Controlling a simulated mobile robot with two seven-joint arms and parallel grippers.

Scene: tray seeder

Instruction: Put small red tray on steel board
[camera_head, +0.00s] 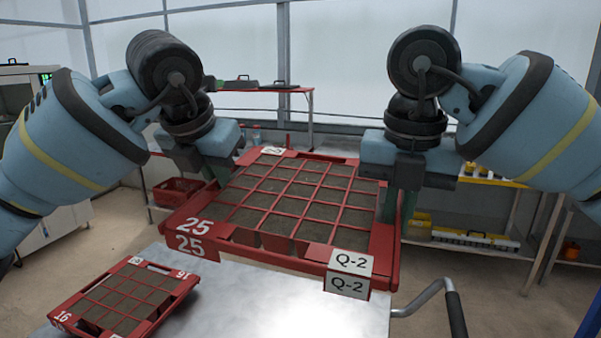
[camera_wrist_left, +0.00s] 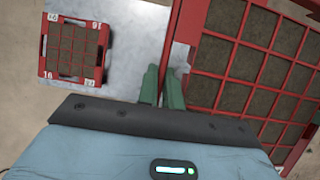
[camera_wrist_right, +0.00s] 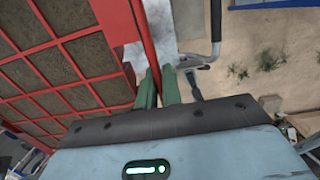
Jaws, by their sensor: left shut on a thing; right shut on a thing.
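A red tray (camera_head: 310,262) marked 25 and Q-2, with many soil-filled cells, is held up in front of me, above and beyond the steel board (camera_head: 260,300). My left gripper (camera_head: 212,180) is shut on its left rim. My right gripper (camera_head: 397,205) is shut on its right rim. A smaller red tray (camera_head: 168,297) marked 16 lies on the left part of the board. It also shows whole in the left wrist view (camera_wrist_left: 104,45), apart from my left gripper. The larger tray hides the board's far part.
The middle and right of the board's near part are bare. A bent grey handle (camera_head: 425,297) sticks out at its right. A bench with a yellow edge (camera_head: 492,180) stands at right, and a red crate (camera_head: 178,192) sits behind at left.

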